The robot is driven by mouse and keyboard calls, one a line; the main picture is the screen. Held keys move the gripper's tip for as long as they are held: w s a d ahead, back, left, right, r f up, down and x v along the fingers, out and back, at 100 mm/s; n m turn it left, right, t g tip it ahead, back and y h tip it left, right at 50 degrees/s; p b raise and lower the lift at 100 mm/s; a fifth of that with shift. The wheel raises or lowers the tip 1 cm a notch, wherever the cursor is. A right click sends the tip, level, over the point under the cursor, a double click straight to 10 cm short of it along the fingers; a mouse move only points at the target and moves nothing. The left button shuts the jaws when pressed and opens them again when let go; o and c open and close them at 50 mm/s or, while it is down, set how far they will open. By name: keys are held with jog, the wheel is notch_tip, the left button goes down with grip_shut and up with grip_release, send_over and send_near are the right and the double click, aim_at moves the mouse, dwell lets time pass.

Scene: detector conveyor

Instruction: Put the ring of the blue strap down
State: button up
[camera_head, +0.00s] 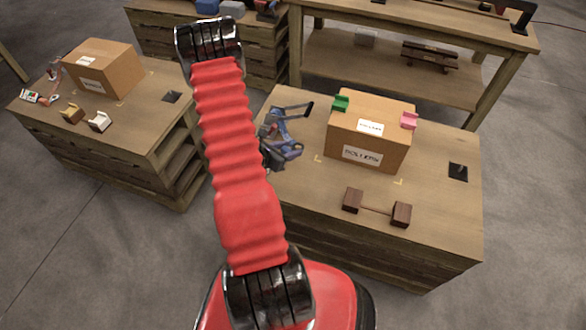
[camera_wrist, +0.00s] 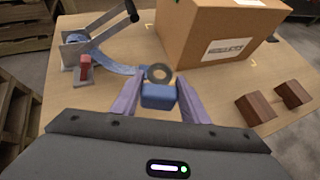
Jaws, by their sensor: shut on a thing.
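A dark ring (camera_wrist: 159,73) stands above a blue block (camera_wrist: 158,97) in the wrist view. My gripper (camera_wrist: 158,100) is shut on this blue block, one purple finger on each side. The blue strap (camera_wrist: 116,65) runs from a metal ratchet with a black-tipped lever (camera_wrist: 95,32) toward the ring. In the head view, the blue strap and ratchet (camera_head: 283,120) lie at the left of the right-hand table. My arm partly covers that area, and the gripper is hard to make out there. I cannot tell how high the ring is above the table.
A cardboard box (camera_head: 369,135) stands right of the strap, with a green block (camera_head: 341,103) and a pink block (camera_head: 409,120) at its top edges. Two brown wooden blocks (camera_head: 401,214) joined by a bar lie in front.

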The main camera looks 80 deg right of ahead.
send_over(289, 171)
jog(key=shift+d+f, duration=0.1)
jog(key=shift+f, duration=2.8)
jog(key=shift+f, duration=2.05)
jog(key=shift+f, duration=0.1)
jog(key=o, duration=1.2)
jog(key=shift+c, duration=0.2)
jog(key=v, duration=1.2)
